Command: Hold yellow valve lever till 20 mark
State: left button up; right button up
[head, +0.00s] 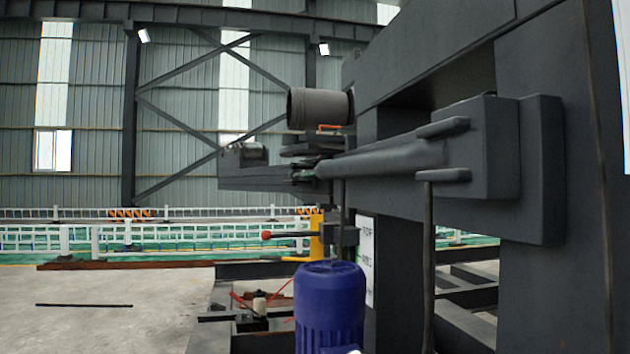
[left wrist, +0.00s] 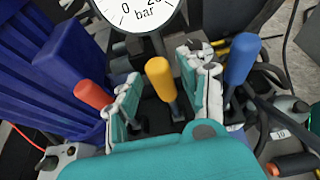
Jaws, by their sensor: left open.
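The yellow lever (left wrist: 160,78) stands upright in the left wrist view, its rounded handle between the two fingers of my left gripper (left wrist: 165,90). The gripper is teal with white-edged fingers, and it is open. The fingers are on either side of the lever, and a gap shows. The pressure gauge (left wrist: 138,14) is behind the lever, marked "bar". Its top is cut off. A 0 and part of a higher number show, but I cannot read the needle. My right gripper is in neither view.
A red-orange lever (left wrist: 92,94) stands left of the fingers and a blue lever (left wrist: 242,60) stands right, both close. A ribbed blue body (left wrist: 45,65) fills the left. The head view shows a blue motor (head: 330,305), dark machine frame (head: 545,90) and open floor (head: 110,290) at left.

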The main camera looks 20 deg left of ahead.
pick_arm(q)
jog(key=v, duration=0.8)
jog(key=shift+s+a+b, duration=0.2)
jog(key=shift+s+b, duration=0.1)
jog(key=shift+b, duration=0.1)
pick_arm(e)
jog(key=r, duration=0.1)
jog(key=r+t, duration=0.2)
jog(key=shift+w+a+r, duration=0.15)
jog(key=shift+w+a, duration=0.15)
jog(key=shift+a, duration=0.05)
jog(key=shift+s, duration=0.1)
